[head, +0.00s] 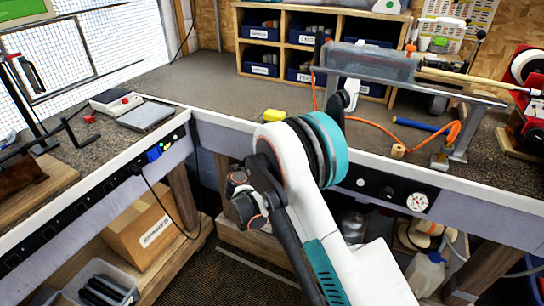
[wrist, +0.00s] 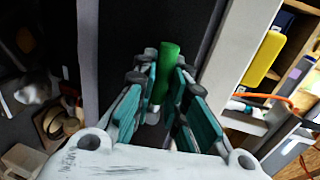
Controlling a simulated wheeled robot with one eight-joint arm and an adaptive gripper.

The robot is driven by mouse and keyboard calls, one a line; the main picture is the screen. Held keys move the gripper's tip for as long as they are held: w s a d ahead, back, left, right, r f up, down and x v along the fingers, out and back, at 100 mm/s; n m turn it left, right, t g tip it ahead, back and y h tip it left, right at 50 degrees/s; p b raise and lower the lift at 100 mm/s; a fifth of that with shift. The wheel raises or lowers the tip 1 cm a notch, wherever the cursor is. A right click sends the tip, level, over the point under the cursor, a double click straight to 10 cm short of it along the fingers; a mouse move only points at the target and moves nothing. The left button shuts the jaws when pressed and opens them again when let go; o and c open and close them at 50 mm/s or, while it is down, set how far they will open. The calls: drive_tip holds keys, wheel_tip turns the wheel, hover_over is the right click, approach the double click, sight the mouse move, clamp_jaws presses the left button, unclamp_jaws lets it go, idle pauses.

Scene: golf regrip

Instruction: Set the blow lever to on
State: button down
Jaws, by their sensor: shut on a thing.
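A green cylindrical handle (wrist: 168,68), which looks like the blow lever, stands out against a dark panel (wrist: 140,25) in the wrist view. My gripper (wrist: 162,98) is shut on it, with the teal-padded fingers on both sides and the handle's end showing beyond them. The handle's base and its on/off marking cannot be made out. In the head view my own arm covers the lever and gripper at the bench front.
A yellow block (head: 275,115) lies on the bench top (head: 205,85) near its front edge. A gauge (head: 417,201) is on the front panel to the right. An orange hose (head: 375,127) and a metal stand (head: 455,145) are on the bench. A cardboard box (head: 150,232) sits below left.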

drive_tip(key=c, duration=1.6)
unclamp_jaws()
